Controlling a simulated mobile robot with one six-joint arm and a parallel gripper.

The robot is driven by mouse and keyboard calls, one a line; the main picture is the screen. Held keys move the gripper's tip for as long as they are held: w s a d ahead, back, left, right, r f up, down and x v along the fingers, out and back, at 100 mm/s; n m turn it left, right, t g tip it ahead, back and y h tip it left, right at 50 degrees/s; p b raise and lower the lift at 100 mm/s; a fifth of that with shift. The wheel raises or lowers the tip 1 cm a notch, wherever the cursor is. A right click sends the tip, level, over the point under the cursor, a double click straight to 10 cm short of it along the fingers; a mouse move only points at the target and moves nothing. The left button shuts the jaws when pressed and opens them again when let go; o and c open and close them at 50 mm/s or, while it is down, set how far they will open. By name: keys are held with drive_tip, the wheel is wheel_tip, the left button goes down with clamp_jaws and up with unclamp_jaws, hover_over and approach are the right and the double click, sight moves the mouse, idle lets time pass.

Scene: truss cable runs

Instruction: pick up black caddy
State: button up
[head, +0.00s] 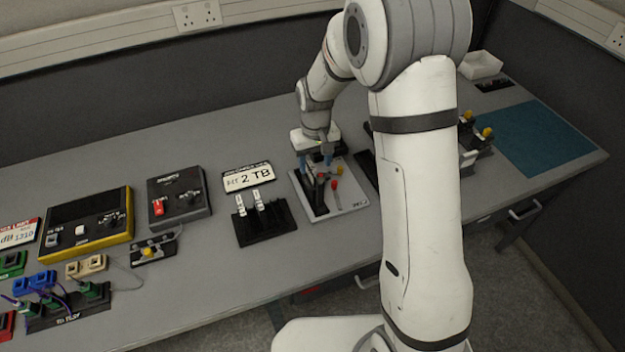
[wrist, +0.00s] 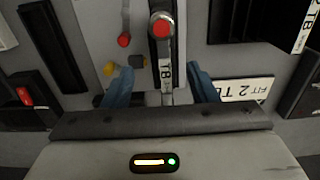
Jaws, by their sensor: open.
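My gripper (head: 316,162) is open, with its blue fingertips above a pale panel on the bench. In the wrist view my gripper (wrist: 160,88) has one finger on each side of a narrow black caddy (wrist: 152,62). The caddy has a light label ending in "TB" and a red-topped round knob; its lower end is hidden by my gripper body. I see a gap between each finger and the caddy. In the head view the dark caddy (head: 316,194) shows below the fingers, partly hidden by them.
The pale panel (head: 349,190) also carries red and yellow knobs. A "2 TB" sign (head: 249,177) and a black rack (head: 264,224) with two pale-labelled pieces stand to its left. A black and yellow box (head: 84,222) is farther left. A blue mat (head: 540,143) lies right.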

sight(313, 178)
drive_tip(key=f, duration=0.2)
drive_tip(key=f+p, duration=0.1)
drive_tip(key=f, duration=0.2)
drive_tip(key=f+p, duration=0.1)
drive_tip(key=f, duration=0.1)
drive_tip(key=shift+w+a+f, duration=0.1)
drive_tip(key=shift+a+f, duration=0.15)
drive_tip(key=shift+a, duration=0.05)
drive_tip(key=c, duration=1.1)
drive_tip(key=shift+r, duration=0.15)
